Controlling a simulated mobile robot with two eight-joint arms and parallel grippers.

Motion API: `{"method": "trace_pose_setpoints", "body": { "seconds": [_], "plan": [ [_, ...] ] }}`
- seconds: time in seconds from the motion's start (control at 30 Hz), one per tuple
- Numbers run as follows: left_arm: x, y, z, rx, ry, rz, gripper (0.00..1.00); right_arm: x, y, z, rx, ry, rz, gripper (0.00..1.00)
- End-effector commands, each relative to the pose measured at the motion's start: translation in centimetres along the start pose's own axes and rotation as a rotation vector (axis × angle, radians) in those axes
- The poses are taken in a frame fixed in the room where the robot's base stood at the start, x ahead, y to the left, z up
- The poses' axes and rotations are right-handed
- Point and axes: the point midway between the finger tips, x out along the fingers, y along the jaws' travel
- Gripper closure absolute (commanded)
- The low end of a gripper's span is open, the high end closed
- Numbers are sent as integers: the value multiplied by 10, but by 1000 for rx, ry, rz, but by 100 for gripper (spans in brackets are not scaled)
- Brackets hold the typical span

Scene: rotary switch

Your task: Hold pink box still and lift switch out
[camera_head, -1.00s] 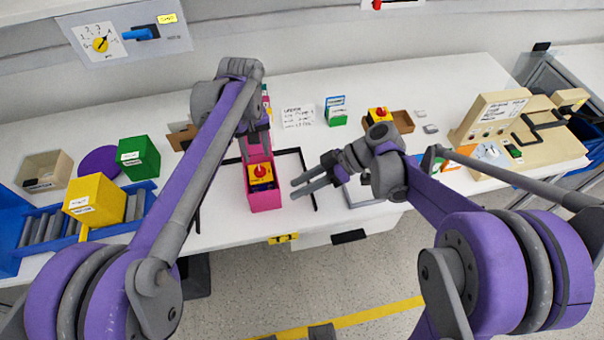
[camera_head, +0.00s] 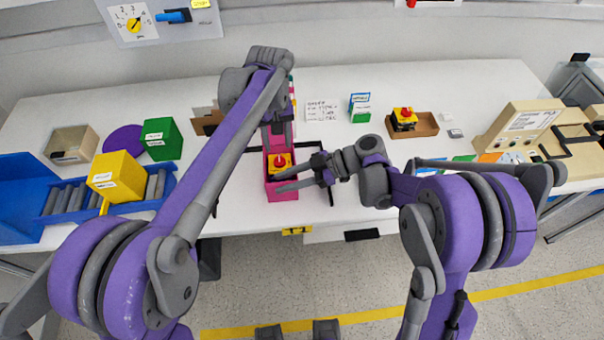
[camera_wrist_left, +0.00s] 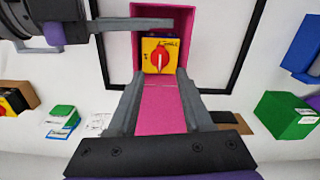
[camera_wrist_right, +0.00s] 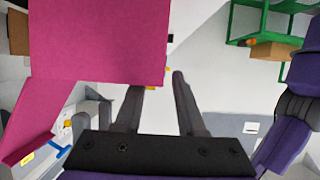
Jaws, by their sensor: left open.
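The pink box (camera_head: 283,195) stands open at the front middle of the table, inside a black outline. The switch (camera_head: 280,161), yellow with a red knob, sits in it and also shows in the left wrist view (camera_wrist_left: 158,57). My left gripper (camera_head: 278,141) is open behind the box, with a pink strip (camera_wrist_left: 161,108) between its fingers; contact cannot be told. My right gripper (camera_head: 273,182) is open, its fingers reaching over the box from the right. In the right wrist view, pink walls (camera_wrist_right: 100,40) hide part of one finger.
Blue tray (camera_head: 25,218), yellow box (camera_head: 117,172) and green box (camera_head: 161,139) stand at left. A brown tray (camera_head: 427,124) with another red-and-yellow switch (camera_head: 404,117) lies at back right. A beige machine (camera_head: 515,130) stands at far right.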

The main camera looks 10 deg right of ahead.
Motion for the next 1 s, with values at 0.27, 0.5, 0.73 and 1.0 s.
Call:
{"method": "trace_pose_setpoints", "body": {
  "seconds": [0.27,0.5,0.73,1.0],
  "plan": [
    [0,0,0,0,0,0,50,14,0,0,0,0,0,61],
    [0,0,0,0,0,0,50,13,0,0,0,0,0,70],
    [0,0,0,0,0,0,50,13,0,0,0,0,0,100],
    [0,0,0,0,0,0,50,13,0,0,0,0,0,100]
  ]
}}
